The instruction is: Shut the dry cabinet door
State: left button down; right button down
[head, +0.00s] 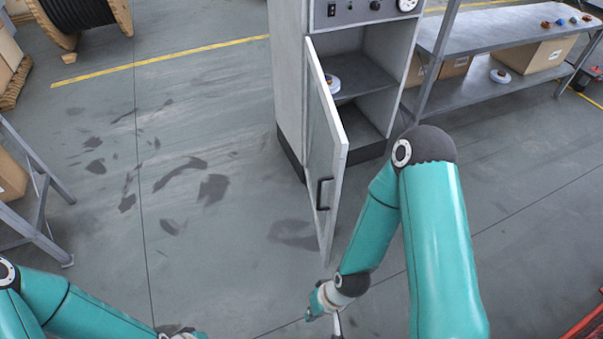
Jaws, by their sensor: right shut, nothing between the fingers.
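The dry cabinet (290,75) stands at the top centre, grey with a dark base. Its door (322,140) stands wide open, hinged on the cabinet's left side and swung out toward me. The door has a pale framed panel and a black handle (323,194) near its free edge. My right gripper (338,325) is low at the bottom edge, below the door's lower corner and apart from the handle. It is shut and empty, and partly cut off by the frame. My left arm reaches in at the lower left, but its gripper is out of frame.
Inside the cabinet, a white and orange spool (332,84) sits on a shelf. A metal workbench (490,40) with boxes below stands right of the cabinet. A rack (35,215) stands at the left, and a cable drum (85,15) at the top left. The floor left of the door is clear.

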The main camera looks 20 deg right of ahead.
aim_at(326, 142)
jog(key=i, duration=0.85)
jog(key=z, duration=0.05)
